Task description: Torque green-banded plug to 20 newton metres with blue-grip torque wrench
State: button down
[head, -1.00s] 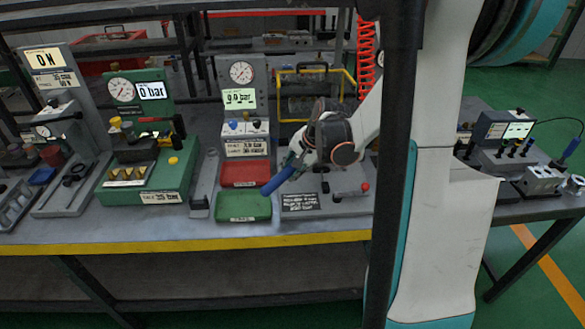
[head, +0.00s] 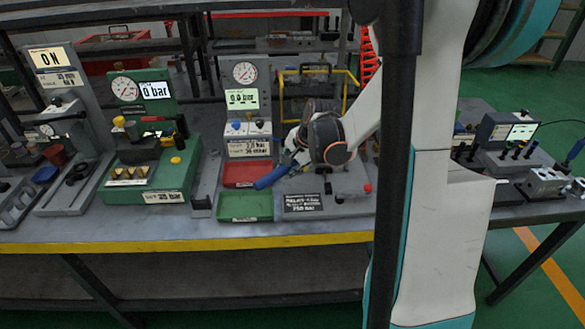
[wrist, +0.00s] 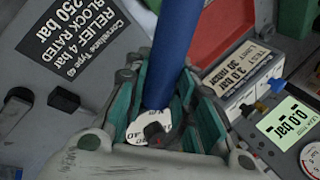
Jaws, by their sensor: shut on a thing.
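The blue-grip torque wrench shows its blue handle in the head view (head: 270,178) and in the wrist view (wrist: 172,45). My gripper (head: 290,158) is shut on the wrench, with teal fingers on both sides of it in the wrist view (wrist: 160,110). A white disc (wrist: 150,128) with printed marks, partly hidden, sits between the fingers at the handle's base. The handle slants down-left above the trays, apart from the bench top. The rest of the wrench is hidden by my gripper. I cannot make out the green-banded plug in either view.
A green tray (head: 245,207) and a red tray (head: 232,183) lie below the handle. A gauge stand reading 0.0 bar (head: 241,99) rises behind. A plate with a red-knobbed lever (head: 350,194) lies right. Metal blocks (head: 545,182) stand on the right bench. A green press (head: 150,185) stands left.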

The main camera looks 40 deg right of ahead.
jog(key=shift+w, duration=0.35)
jog(key=shift+w+a+m+h, duration=0.1)
jog(key=shift+w+m+h, duration=0.4)
jog(key=shift+w+m, duration=0.6)
jog(key=shift+w, duration=0.2)
jog(key=shift+s+n+y, duration=0.4)
jog(key=shift+s+n, duration=0.4)
jog(key=shift+s, duration=0.45)
jog(key=shift+r, duration=0.25)
